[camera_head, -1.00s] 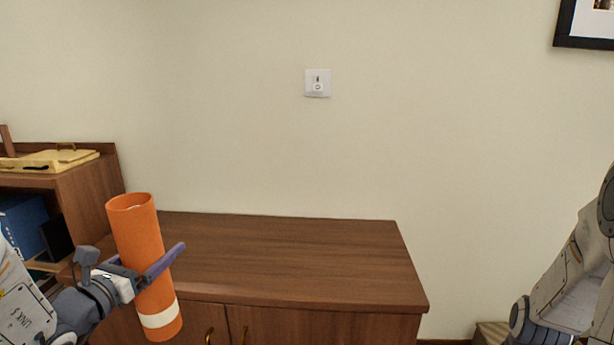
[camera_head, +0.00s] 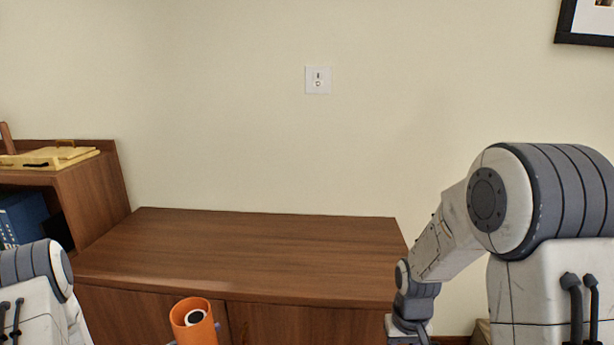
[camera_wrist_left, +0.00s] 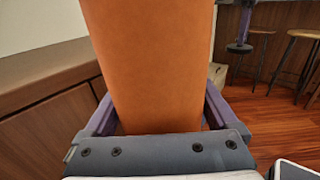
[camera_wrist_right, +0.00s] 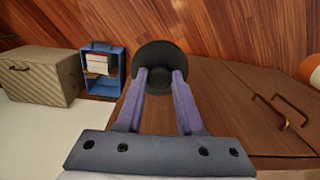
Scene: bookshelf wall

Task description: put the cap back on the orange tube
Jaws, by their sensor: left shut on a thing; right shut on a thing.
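The orange tube (camera_head: 196,325) stands near upright at the bottom of the head view, its open top facing up. A pale rolled thing with a dark centre shows inside. My left gripper (camera_wrist_left: 160,112) is shut around the tube's side, and the tube fills the middle of the left wrist view. My right gripper (camera_wrist_right: 158,88) is shut on a round black cap (camera_wrist_right: 157,58), held at its fingertips. The cap also shows in the left wrist view (camera_wrist_left: 240,48), to the right of the tube and apart from it. Part of the tube shows at the right wrist view's right edge (camera_wrist_right: 312,70).
A wooden cabinet (camera_head: 240,250) with a bare top stands against the wall. A shelf unit at left carries a yellow case (camera_head: 50,158). A ribbed box (camera_wrist_right: 40,75) and a blue crate (camera_wrist_right: 103,85) stand on the floor. Stools (camera_wrist_left: 300,50) show behind.

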